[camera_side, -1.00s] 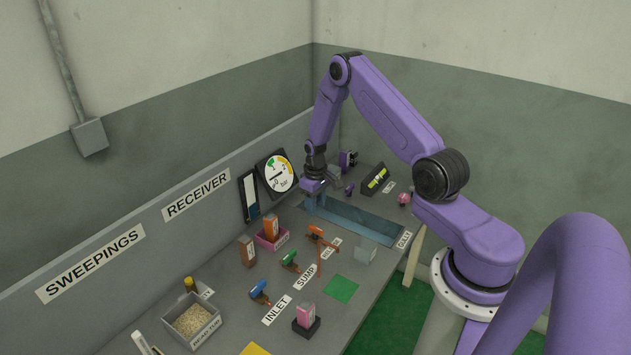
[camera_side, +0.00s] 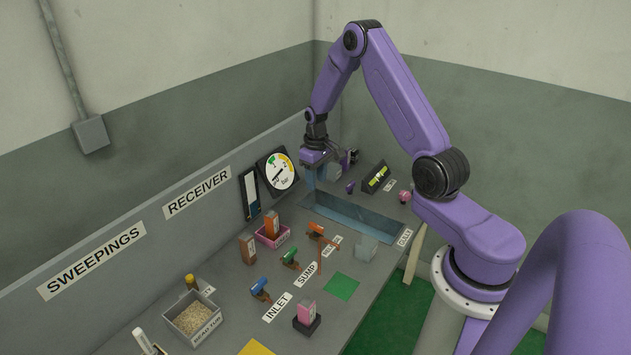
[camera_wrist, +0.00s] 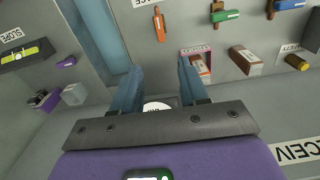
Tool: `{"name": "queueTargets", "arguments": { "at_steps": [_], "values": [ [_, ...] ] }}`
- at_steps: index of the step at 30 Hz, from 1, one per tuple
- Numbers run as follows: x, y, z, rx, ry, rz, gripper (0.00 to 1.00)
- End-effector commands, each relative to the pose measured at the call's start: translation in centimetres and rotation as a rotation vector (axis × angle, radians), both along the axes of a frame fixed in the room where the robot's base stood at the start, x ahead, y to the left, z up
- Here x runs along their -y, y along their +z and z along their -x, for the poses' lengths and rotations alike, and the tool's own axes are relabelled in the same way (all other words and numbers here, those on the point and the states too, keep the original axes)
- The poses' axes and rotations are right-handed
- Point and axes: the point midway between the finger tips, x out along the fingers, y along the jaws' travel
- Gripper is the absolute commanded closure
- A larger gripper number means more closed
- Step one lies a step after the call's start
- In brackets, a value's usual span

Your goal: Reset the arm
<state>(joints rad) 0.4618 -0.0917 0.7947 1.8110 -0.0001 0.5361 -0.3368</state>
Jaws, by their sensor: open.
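My purple gripper (camera_side: 318,176) hangs from my arm above the far end of the bench, near the far end of the sunken channel (camera_side: 352,214) and to the right of the round bar gauge (camera_side: 276,171). It points down. In the wrist view its two blue fingers (camera_wrist: 157,80) stand apart with nothing held between them. Part of the gauge shows pale behind the fingers there.
Orange, green and blue handled valves (camera_side: 289,257) stand mid-bench. A clear cup (camera_side: 366,248) stands by the channel. A bead tray (camera_side: 194,318) is front left. The back panel (camera_side: 150,215) borders the bench.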

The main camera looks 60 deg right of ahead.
Motion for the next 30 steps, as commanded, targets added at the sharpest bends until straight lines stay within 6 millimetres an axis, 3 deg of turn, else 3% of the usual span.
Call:
{"name": "queueTargets", "arguments": {
  "at_steps": [5,9,14,21,30],
  "values": [
    [-2.4,1.5,-0.3,0.004,0.054,0.001,0.56],
    [-6.9,4.1,-0.1,0.009,0.154,0.002,0.56],
    [-12.4,7.2,1.5,0.013,0.281,0.001,0.56],
    [-19.4,11.2,6.2,0.018,0.468,-0.001,0.56],
    [-25.0,15.0,14.8,0.023,0.704,-0.005,0.56]
  ]
}}
